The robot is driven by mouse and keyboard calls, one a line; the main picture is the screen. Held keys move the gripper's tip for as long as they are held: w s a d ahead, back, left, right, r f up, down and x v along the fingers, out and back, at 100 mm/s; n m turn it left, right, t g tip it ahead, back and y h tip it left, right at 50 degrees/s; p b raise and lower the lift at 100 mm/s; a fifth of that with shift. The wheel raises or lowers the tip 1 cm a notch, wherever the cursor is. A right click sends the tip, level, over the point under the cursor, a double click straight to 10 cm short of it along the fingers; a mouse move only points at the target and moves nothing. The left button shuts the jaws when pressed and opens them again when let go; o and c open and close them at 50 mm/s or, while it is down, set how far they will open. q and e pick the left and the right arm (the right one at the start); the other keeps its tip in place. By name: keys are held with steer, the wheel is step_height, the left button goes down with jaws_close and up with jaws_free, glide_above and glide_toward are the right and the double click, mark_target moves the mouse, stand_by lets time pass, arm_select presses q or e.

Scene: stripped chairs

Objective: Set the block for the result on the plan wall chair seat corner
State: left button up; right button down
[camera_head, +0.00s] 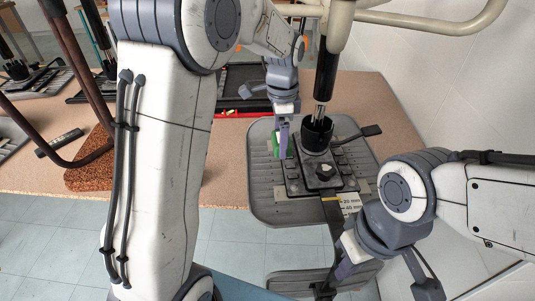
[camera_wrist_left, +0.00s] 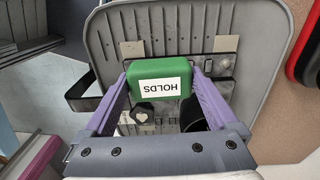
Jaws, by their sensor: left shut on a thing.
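A green block (camera_head: 290,146) with a white label reading HOLDS is in my left gripper (camera_head: 283,138). In the left wrist view the block (camera_wrist_left: 158,68) sits between the two purple fingers (camera_wrist_left: 160,88), its label upside down. The block is over the left part of a grey ribbed chair seat (camera_head: 262,178), beside the dark mechanism plate (camera_head: 320,172). I cannot tell whether it touches the seat. The seat's corner also shows in the left wrist view (camera_wrist_left: 262,25). My right gripper (camera_head: 335,272) is low at the front right; its fingertips are unclear.
A black socket and column (camera_head: 317,130) rise from the plate, with a lever (camera_head: 362,133) at right. A scale card (camera_head: 350,203) lies at the seat's front. A red-edged black tray (camera_head: 240,92) is behind. A brown chair frame (camera_head: 80,75) stands left.

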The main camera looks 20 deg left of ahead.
arm_select(q)
steer(key=p, duration=0.1)
glide_above(265, 150)
steer(key=f, duration=0.6)
steer(key=shift+s+d+f, duration=0.1)
steer(key=shift+s+d, duration=0.1)
steer(key=shift+s, duration=0.2)
steer(key=shift+w+a+f, duration=0.3)
steer(key=shift+w+f, duration=0.05)
steer(key=shift+f, duration=1.95)
steer(key=shift+f, duration=0.15)
steer(key=o, duration=1.2)
step_height(265, 150, up, 8)
steer(key=shift+s, duration=0.1)
